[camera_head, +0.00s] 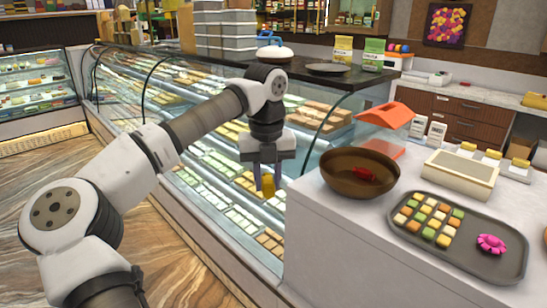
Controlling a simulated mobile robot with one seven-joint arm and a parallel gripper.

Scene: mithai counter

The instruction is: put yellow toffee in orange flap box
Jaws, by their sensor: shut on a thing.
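My gripper (266,188) is shut on the yellow toffee (268,186), which shows between the fingertips. It is held in front of the sweets case glass, to the left of the counter. The orange flap box (388,114) stands on the counter behind the brown bowl, to the right of my gripper. Its orange slanted top is raised above a lower orange part.
The brown bowl (335,181) holds a red item (364,174) near the counter's left edge. A grey tray (488,262) carries several coloured sweets and a pink flower. A cream box (458,174) and white cards (436,135) stand behind.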

